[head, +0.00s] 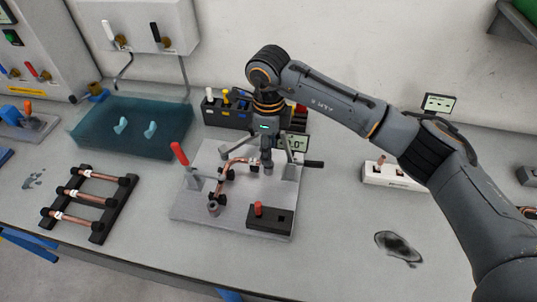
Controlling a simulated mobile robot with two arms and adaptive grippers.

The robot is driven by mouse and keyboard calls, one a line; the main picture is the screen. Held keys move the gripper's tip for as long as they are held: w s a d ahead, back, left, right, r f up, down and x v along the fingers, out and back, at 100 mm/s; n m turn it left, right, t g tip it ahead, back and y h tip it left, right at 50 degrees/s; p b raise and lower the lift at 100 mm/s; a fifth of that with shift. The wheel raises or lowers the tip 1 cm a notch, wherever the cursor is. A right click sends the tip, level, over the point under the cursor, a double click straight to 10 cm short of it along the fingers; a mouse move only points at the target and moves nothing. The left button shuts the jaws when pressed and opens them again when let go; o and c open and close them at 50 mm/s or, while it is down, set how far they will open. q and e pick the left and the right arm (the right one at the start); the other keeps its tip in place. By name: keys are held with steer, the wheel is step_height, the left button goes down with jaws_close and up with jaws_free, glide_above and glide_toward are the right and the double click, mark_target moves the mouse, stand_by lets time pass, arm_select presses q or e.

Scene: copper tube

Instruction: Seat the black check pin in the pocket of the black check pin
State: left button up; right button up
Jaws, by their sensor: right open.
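A small black block (270,224) sits at the front right of the grey fixture plate (200,215). A red-topped pin (258,209) stands in its left part, and a dark square pocket shows in its right part. My right gripper (267,160) points down over the back right of the plate, open, at the right end of the bent copper tube (228,171). I cannot make out the black check pin for certain; a dark shape at the gripper's tips is too small to tell apart from the fingers. My left gripper is out of view.
A red-handled clamp (180,154) stands at the plate's left. A rack of copper tubes (88,203) lies at left, near a blue-green tray (130,137). A white block (396,177) stands at right. A dark stain (398,247) marks the otherwise clear front right bench.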

steer(key=shift+f, duration=1.1)
jaws_close()
steer(key=shift+r, duration=0.1)
